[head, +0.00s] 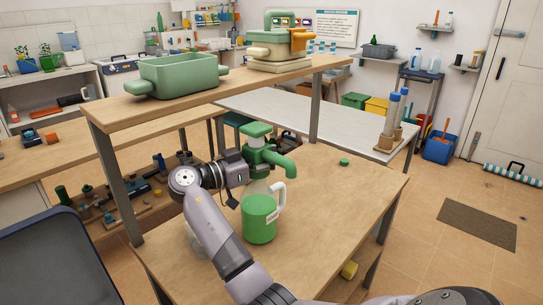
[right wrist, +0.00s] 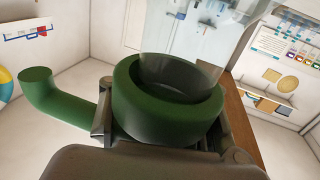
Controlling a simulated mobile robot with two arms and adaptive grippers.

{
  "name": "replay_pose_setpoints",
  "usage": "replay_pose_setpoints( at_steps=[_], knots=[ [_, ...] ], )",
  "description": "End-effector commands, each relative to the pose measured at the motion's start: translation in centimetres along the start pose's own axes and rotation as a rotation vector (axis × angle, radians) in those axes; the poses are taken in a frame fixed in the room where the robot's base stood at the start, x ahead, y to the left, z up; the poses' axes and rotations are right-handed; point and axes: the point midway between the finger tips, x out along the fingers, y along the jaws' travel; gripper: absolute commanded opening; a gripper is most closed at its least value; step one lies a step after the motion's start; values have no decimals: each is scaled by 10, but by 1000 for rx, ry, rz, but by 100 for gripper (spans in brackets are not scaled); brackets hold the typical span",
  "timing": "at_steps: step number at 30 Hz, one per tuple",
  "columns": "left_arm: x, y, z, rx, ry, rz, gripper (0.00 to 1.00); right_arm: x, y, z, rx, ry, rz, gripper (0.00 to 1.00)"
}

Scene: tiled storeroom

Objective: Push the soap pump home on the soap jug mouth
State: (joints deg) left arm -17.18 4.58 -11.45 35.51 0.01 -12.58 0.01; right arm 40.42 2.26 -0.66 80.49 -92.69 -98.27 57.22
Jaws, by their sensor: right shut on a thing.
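The soap jug (head: 259,218) stands upright on the wooden table, clear-walled with green liquid and a white handle on its right. The green soap pump (head: 258,140) is above the jug, its spout pointing right and down. My right gripper (head: 244,172) is shut on the pump from the left. In the right wrist view the pump's green collar (right wrist: 168,115) sits between the fingers, with the spout at left. A clear neck (right wrist: 182,75) reaches into the collar, with a gap around it. I cannot tell how deep it sits. My left gripper is not in view.
A small green cap (head: 344,162) lies on the table to the right of the jug. A raised wooden shelf (head: 225,88) behind holds a green pot (head: 178,76). Bottles in a stand (head: 391,125) are on the white table beyond. The table's right part is mostly clear.

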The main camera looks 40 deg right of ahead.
Motion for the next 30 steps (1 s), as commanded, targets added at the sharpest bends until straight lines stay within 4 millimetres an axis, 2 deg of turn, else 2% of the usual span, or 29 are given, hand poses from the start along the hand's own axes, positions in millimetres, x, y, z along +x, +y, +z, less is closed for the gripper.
replay_pose_setpoints(
  at_steps=[1, 21, 30],
  knots=[
    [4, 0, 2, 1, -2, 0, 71, 1, 0, 14, -28, -19, 1, 0],
    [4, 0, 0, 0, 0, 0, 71, 1, 0, 8, -29, -17, 0, 0],
    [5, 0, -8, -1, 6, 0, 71, 1, -1, 8, -33, -20, 1, 0]
  ],
)
